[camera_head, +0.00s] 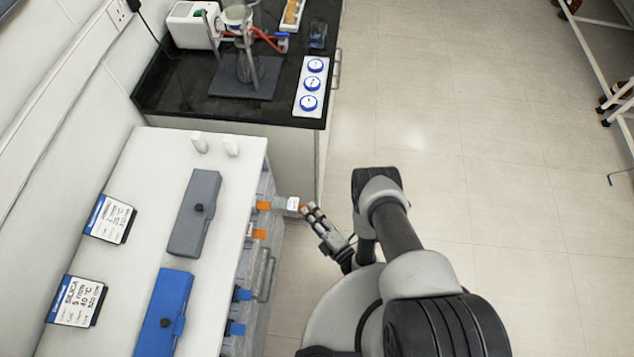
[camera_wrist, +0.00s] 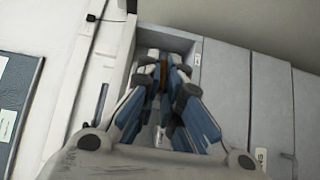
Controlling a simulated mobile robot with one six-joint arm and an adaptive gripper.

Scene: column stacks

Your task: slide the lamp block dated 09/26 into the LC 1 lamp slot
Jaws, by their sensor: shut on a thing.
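My gripper (camera_head: 309,210) reaches left towards the front of the white column cabinet (camera_head: 150,150). It is shut on a small pale block with an orange end, the lamp block (camera_head: 291,203), which points at the cabinet front. Its date cannot be read. In the wrist view, my gripper (camera_wrist: 163,80) has its blue-padded fingers inside or in front of a grey recess (camera_wrist: 145,45), and an orange-brown bit shows between the tips. An orange tab (camera_head: 263,205) is on the cabinet front just left of the block. I cannot tell which opening is the LC 1 slot.
Another orange tab (camera_head: 260,234) and blue tabs (camera_head: 241,294) line the cabinet front, near a handle (camera_head: 266,277). A grey case (camera_head: 196,212) and a blue case (camera_head: 164,312) lie on top. A black bench (camera_head: 175,85) stands behind.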

